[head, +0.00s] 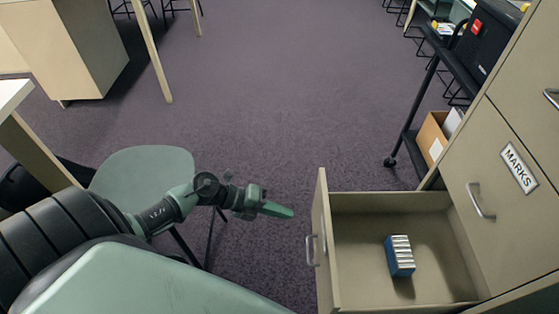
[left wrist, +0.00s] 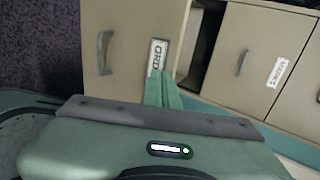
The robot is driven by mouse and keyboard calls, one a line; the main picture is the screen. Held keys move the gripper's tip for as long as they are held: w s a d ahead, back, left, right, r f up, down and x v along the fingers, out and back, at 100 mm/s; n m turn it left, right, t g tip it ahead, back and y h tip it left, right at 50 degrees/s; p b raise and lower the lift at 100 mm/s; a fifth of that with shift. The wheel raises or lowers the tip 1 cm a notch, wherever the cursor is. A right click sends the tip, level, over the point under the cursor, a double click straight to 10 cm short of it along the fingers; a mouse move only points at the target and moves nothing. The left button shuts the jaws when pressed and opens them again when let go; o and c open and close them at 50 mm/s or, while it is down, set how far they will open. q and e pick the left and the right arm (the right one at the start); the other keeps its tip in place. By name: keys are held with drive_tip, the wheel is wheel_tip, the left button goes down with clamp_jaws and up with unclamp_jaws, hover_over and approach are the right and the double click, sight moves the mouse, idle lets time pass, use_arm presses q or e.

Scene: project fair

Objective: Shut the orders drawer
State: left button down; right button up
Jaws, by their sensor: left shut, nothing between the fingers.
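The orders drawer stands open at the lower right of the head view, its beige front (head: 324,245) pulled well out from the cabinet and its handle facing left. In the left wrist view its front (left wrist: 130,50) shows a metal handle and a label reading "ORD", the rest hidden behind my fingers. My left gripper (head: 288,212) is shut and empty, to the left of the drawer front and apart from it in the head view. In the left wrist view its green fingers (left wrist: 161,90) overlap the front near the label; contact cannot be told. My right gripper is not in view.
A small blue box with white tops (head: 400,257) lies inside the drawer. The cabinet's closed "MARKS" drawer (head: 490,160) is at the right. A black wheeled cart (head: 408,125) stands behind. A green chair (head: 145,168) is at the left. The carpet between is clear.

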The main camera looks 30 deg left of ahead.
sight(325, 220)
use_arm(q)
drive_tip(key=x, duration=0.2)
drive_tip(key=r+x, duration=0.1)
drive_tip(key=x, duration=0.4)
drive_tip(key=shift+w+d+p, duration=0.35)
drive_tip(key=shift+w+d, duration=0.05)
drive_tip(key=shift+d, duration=0.25)
drive_tip(key=shift+w+d+f, duration=0.1)
drive_tip(key=shift+w+d, duration=0.3)
drive_tip(key=shift+d, duration=0.15)
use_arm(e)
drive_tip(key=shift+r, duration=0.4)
